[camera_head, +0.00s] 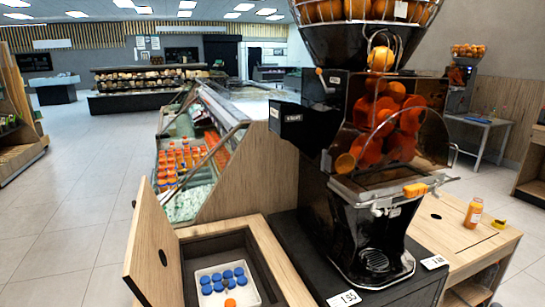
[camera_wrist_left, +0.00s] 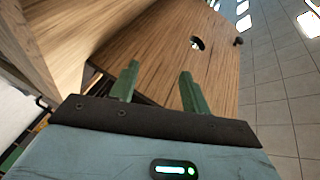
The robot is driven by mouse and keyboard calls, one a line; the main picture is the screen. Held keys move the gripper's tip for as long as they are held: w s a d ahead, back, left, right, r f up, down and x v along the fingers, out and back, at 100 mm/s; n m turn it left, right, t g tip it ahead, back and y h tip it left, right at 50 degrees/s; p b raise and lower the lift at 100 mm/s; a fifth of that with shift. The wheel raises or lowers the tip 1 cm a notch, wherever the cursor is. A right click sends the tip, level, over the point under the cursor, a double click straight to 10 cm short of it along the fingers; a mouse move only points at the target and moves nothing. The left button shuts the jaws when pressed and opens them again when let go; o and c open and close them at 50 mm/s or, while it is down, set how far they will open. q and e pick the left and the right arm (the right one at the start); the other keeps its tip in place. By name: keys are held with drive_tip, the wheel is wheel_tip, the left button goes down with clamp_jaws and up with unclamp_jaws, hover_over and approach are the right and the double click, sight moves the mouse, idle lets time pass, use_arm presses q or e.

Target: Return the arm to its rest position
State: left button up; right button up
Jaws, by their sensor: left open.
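My left gripper (camera_wrist_left: 158,85) shows in the left wrist view with its two green fingers apart and nothing between them. It faces a wooden panel (camera_wrist_left: 160,38) with a dark-rimmed hole. Neither arm shows in the head view, and my right gripper is in no view. The orange juicer (camera_head: 375,140) stands on a black counter in the head view, with oranges in its top basket and orange pieces behind its clear cover.
A wooden lid (camera_head: 150,255) stands open beside a compartment holding a white tray (camera_head: 208,299) of blue caps and one orange cap. A juice bottle (camera_head: 473,212) stands on the wooden counter at right. A chilled display (camera_head: 205,150) with bottles is behind. Open floor lies at left.

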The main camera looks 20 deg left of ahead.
use_arm(q)
drive_tip(key=s+d+f+n+g+h+p, duration=0.2)
drive_tip(key=s+d+f+n+g, duration=0.1)
drive_tip(key=s+d, duration=0.7)
drive_tip(key=s+d+f+n+g+h+p, duration=0.2)
drive_tip(key=s+d+f+n+g, duration=0.2)
drive_tip(key=s+d, duration=0.7)
wheel_tip(320, 180, down, 2)
drive_tip(key=shift+s+f+n+g+h+p, duration=0.3)
drive_tip(key=shift+s+n, duration=0.2)
drive_tip(key=shift+s, duration=0.75)
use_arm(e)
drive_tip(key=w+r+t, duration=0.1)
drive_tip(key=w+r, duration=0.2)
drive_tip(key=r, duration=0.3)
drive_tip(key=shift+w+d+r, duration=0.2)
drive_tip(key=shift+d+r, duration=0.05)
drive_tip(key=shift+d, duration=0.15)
use_arm(q)
drive_tip(key=shift+r, duration=0.1)
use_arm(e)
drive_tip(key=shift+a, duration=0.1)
